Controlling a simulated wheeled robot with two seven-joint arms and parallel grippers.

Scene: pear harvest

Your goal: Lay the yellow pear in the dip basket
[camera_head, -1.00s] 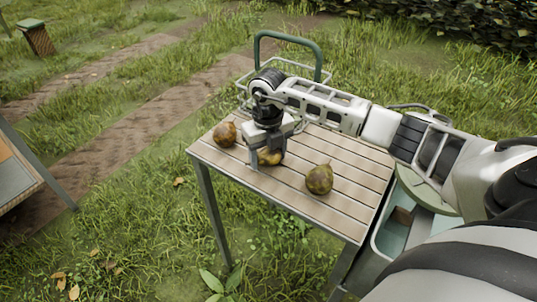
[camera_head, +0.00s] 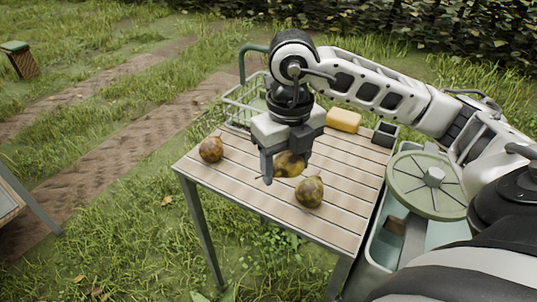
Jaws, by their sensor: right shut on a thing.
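My right gripper (camera_head: 286,172) is shut on the yellow pear (camera_head: 290,164), over the slatted table. The fingers and gripper body hide part of the pear, and its gap to the slats is hard to judge. A brownish pear (camera_head: 211,149) lies on the table to the left, and a greenish-brown pear (camera_head: 309,191) lies to the right and nearer. A wire basket with a green handle (camera_head: 236,105), which looks like the dip basket, stands at the table's far left edge, partly behind my arm. My left gripper is out of view.
On the slatted table (camera_head: 338,222), a yellow block (camera_head: 343,119) and a small dark box (camera_head: 385,134) sit at the far right. A round green lid (camera_head: 418,205) covers part of a water tub (camera_head: 383,245) at the right. The table's front left is clear.

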